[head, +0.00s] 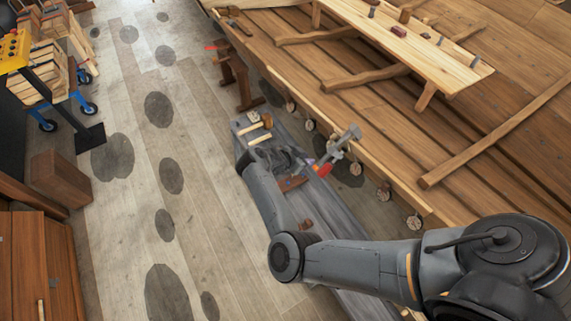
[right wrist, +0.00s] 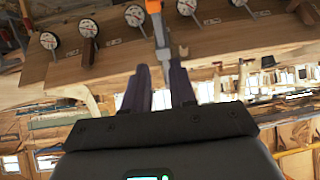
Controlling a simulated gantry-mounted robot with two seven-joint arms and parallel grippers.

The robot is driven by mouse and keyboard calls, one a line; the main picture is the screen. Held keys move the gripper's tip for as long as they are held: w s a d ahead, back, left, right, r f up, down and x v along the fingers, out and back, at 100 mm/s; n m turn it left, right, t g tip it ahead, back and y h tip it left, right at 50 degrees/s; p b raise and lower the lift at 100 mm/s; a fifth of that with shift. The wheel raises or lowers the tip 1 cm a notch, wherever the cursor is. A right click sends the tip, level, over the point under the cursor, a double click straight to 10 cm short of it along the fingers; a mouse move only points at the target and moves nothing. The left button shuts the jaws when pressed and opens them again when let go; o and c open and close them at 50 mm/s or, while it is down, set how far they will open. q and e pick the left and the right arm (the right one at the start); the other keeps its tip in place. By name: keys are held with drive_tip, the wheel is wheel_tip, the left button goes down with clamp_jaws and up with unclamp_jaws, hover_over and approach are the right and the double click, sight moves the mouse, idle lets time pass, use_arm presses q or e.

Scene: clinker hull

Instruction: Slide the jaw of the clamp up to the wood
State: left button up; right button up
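The clamp (head: 338,148) is at the hull's plank edge in the head view, with a grey metal bar and head and a red-orange part at its lower end. It also shows in the right wrist view (right wrist: 160,38), at top centre, with an orange part and a grey bar. My right gripper (head: 308,166) is close beside the clamp. In the right wrist view its two dark purple fingers (right wrist: 160,84) stand apart, and the bar's near end shows between them. I cannot tell whether they touch it. The wood (right wrist: 225,42) runs behind the clamp. My left gripper is not in view.
A grey bench (head: 345,235) with tools lies under my right arm. Several round discs (head: 383,191) hang along the hull edge. A plank table (head: 410,45) stands on the hull planks. A wooden trestle (head: 235,75) stands beyond the bench. The floor at left is mostly clear.

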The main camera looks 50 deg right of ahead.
sight(328, 154)
drive_tip(key=b+x, duration=0.6)
drive_tip(key=x, duration=0.4)
drive_tip(key=shift+f, duration=0.25)
drive_tip(key=shift+b+x, duration=0.9)
drive_tip(key=shift+x, duration=0.55)
drive_tip(key=shift+w+d, duration=0.1)
drive_tip(key=shift+c, duration=0.4)
drive_tip(key=shift+s+d+r, duration=0.15)
drive_tip(key=shift+d+r, duration=0.05)
drive_tip(key=shift+d, duration=0.3)
drive_tip(key=shift+s+d+r, duration=0.1)
drive_tip(key=shift+d+r, duration=0.1)
drive_tip(key=shift+d, duration=0.25)
drive_tip(key=shift+d+r+p, duration=0.1)
drive_tip(key=shift+r+p, duration=0.05)
drive_tip(key=shift+p, duration=0.15)
